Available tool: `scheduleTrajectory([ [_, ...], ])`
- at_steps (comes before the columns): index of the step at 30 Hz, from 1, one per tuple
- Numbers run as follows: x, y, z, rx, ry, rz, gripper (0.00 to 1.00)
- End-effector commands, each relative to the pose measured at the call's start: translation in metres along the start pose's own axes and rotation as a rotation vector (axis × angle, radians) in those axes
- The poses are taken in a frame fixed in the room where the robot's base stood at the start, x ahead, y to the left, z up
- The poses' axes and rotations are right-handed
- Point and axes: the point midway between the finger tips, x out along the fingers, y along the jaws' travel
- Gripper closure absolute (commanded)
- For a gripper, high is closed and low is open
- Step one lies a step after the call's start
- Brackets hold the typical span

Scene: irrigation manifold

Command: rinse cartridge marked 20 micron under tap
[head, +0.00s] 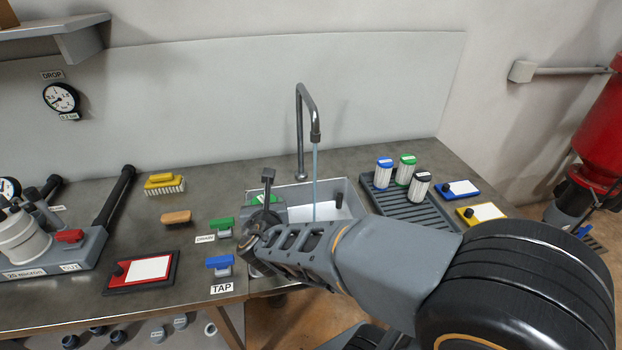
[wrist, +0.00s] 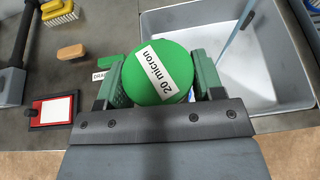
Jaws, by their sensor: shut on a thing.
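My gripper (wrist: 160,88) is shut on a green-capped cartridge (wrist: 155,75) whose white label reads "20 micron". Only its round cap shows clearly in the wrist view; its body is hidden below. In the head view my gripper (head: 265,208) is over the left side of the grey sink (head: 345,190). The tap (head: 300,125) arches over the sink, and a thin blue water stream (head: 315,178) falls from it. The stream also shows in the wrist view (wrist: 233,38), to the right of the cartridge and apart from it. The blue TAP handle (head: 220,262) is on the counter.
A green DRAIN handle (head: 221,224) sits left of the sink. A ribbed rack (head: 398,207) to the right holds blue, green and black-topped cartridges. A brush (head: 165,183), a wooden block (head: 176,217) and a red-framed card (head: 142,272) lie on the left counter.

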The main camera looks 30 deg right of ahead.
Motion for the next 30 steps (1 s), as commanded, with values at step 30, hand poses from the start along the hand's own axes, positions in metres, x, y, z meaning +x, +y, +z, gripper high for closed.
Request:
scheduleTrajectory([
  [30, -0.058, 0.004, 0.018, 0.001, -0.003, 0.002, 0.66],
])
